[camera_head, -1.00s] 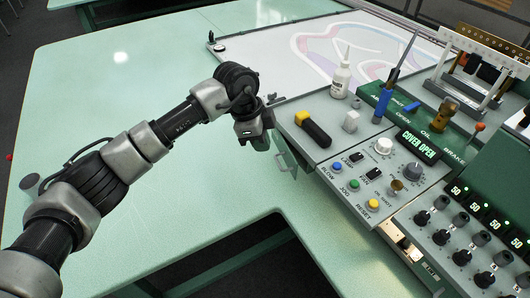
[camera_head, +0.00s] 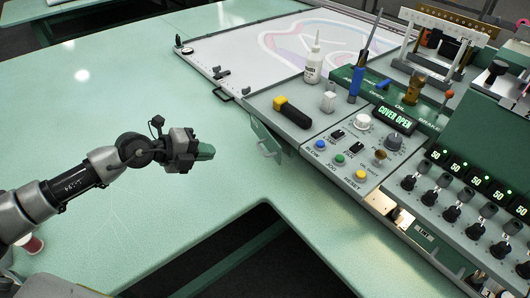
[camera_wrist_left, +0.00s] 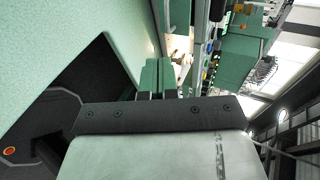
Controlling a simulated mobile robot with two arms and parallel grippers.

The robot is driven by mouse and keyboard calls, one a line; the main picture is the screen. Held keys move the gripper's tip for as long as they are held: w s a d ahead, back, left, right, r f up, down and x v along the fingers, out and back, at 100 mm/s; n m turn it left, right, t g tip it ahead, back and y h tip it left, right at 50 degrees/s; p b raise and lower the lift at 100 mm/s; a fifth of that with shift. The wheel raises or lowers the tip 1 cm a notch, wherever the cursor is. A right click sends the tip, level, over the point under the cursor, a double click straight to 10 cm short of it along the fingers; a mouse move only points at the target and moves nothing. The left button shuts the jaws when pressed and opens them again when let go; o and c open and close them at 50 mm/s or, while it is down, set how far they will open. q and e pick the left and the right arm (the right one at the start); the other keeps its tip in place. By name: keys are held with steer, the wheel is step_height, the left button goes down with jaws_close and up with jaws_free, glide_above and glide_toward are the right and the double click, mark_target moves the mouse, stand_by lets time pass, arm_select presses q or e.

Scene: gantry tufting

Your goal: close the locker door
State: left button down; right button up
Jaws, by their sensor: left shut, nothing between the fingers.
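A small green door panel (camera_head: 264,138) with a pale handle (camera_head: 269,149) stands at the left front corner of the grey console, below its top edge. It looks swung outward, but its exact angle is hard to tell. My left gripper (camera_head: 207,152) is left of the panel, with a clear gap between them. Its fingers are shut and empty. In the left wrist view the shut fingertips (camera_wrist_left: 156,82) point toward the console, where a bright opening (camera_wrist_left: 181,52) shows beyond them. My right gripper is out of view.
The pale green table (camera_head: 110,100) is mostly bare on the left. The console top carries a yellow-black handle (camera_head: 294,112), a white bottle (camera_head: 313,66), buttons and knobs. A display (camera_head: 394,117) reads COVER OPEN. A dark floor gap (camera_head: 225,255) lies in front.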

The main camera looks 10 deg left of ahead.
mark_target(260, 149)
arm_select(q)
steer(key=r+p+x, duration=0.1)
steer(key=p+x, duration=0.1)
steer(key=x, duration=1.1)
steer(key=shift+w+d+f+p, duration=0.15)
steer(key=shift+w+d+p, duration=0.1)
steer(key=shift+w+p, duration=0.1)
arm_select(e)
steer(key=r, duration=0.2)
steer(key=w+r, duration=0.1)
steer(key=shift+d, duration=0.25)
arm_select(q)
steer(key=shift+d, duration=0.1)
steer(key=d+p, duration=0.1)
steer(key=p, duration=0.1)
steer(key=w+d+p, duration=0.1)
steer(key=shift+r+p, duration=0.35)
steer(key=shift+d+f, duration=0.2)
steer(key=shift+d, duration=0.1)
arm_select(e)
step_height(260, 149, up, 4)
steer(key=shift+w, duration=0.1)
arm_select(q)
steer(key=shift+f, duration=0.1)
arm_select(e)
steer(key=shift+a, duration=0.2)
arm_select(q)
steer(key=shift+a, duration=0.15)
